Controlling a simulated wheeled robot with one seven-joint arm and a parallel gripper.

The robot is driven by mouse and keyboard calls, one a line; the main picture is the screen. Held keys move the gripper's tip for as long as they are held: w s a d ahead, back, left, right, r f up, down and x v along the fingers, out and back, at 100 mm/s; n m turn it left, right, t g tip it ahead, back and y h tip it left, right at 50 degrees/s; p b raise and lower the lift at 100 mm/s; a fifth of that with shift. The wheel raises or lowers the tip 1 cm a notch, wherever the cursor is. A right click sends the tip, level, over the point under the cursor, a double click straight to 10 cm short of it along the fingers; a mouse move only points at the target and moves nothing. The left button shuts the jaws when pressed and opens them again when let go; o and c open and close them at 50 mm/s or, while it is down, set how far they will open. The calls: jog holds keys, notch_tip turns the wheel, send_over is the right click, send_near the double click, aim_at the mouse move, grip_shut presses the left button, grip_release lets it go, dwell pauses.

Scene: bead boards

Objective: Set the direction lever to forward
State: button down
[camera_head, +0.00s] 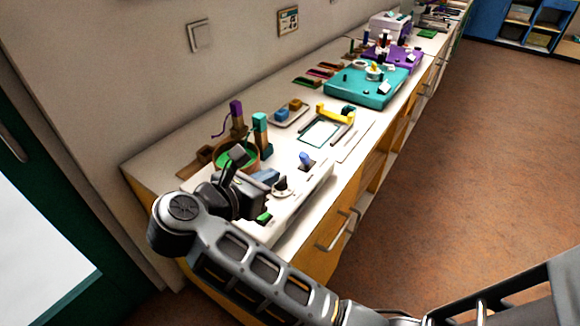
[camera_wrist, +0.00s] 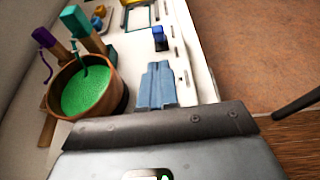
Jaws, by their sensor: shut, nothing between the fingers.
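A white board (camera_head: 318,183) lies on the near part of the counter. On it stands a blue lever knob (camera_head: 306,160), which also shows in the wrist view (camera_wrist: 160,38); I cannot read any marking that names it as the direction lever. A round pale dial (camera_head: 282,187) and a green piece (camera_head: 264,217) are on the same board. My gripper (camera_head: 272,176), with pale blue fingers, is shut and empty over the board. In the wrist view the shut fingers (camera_wrist: 158,70) point towards the blue knob and look apart from it. My arm hides part of the board.
A brown pot with green filling (camera_wrist: 88,90) stands left of my fingers, beside teal (camera_head: 260,124) and purple (camera_head: 236,110) upright blocks. A tray (camera_head: 303,113) and a teal board (camera_head: 347,91) lie farther along the counter. Floor at right is clear.

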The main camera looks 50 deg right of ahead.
aim_at(303, 155)
jog(key=p+x, duration=0.2)
jog(key=x, duration=0.8)
jog(key=shift+d+r+b, duration=0.3)
jog(key=shift+d+r, duration=0.2)
jog(key=shift+r, duration=0.05)
dwell(0.5)
jog(key=shift+d+r, duration=0.25)
jog(key=shift+d, duration=0.05)
jog(key=shift+w+d+r+b, duration=0.1)
jog(key=shift+d+r+b, duration=0.25)
jog(key=shift+d, duration=0.3)
jog(key=shift+d+r+b, duration=0.25)
jog(key=shift+d+b, duration=0.05)
jog(key=shift+d, duration=0.35)
jog(key=shift+r, duration=0.15)
jog(key=shift+r+p, duration=0.65)
jog(key=shift+r, duration=0.05)
